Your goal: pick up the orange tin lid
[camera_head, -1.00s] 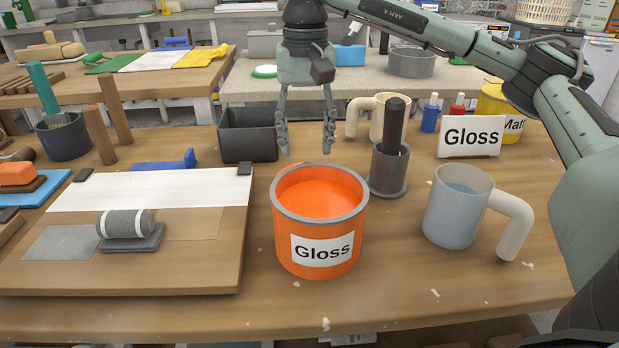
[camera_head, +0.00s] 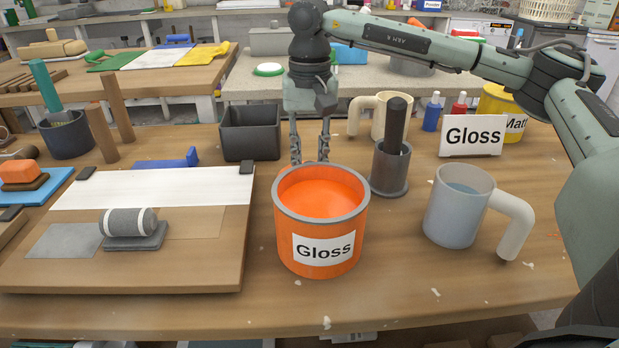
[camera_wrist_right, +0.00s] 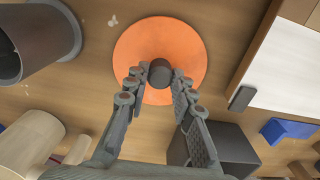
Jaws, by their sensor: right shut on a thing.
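The orange tin lid (camera_wrist_right: 190,40) shows in the right wrist view as a flat orange disc with a dark round knob (camera_wrist_right: 160,74). My right gripper (camera_wrist_right: 160,80) is shut on this knob, one finger on each side. In the head view my right gripper (camera_head: 310,158) points down just behind the open orange tin (camera_head: 290,240) labelled Gloss, which hides the lid. I cannot tell whether the lid still touches the table. My left gripper is not in view.
A dark cup with a handle standing in it (camera_head: 388,170) is right of the tin, with a pale mug (camera_head: 455,215) beyond. A dark box (camera_head: 250,140) stands left of the gripper. A wooden board (camera_head: 200,265) lies at left. Bare tabletop (camera_head: 420,290) shows at front right.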

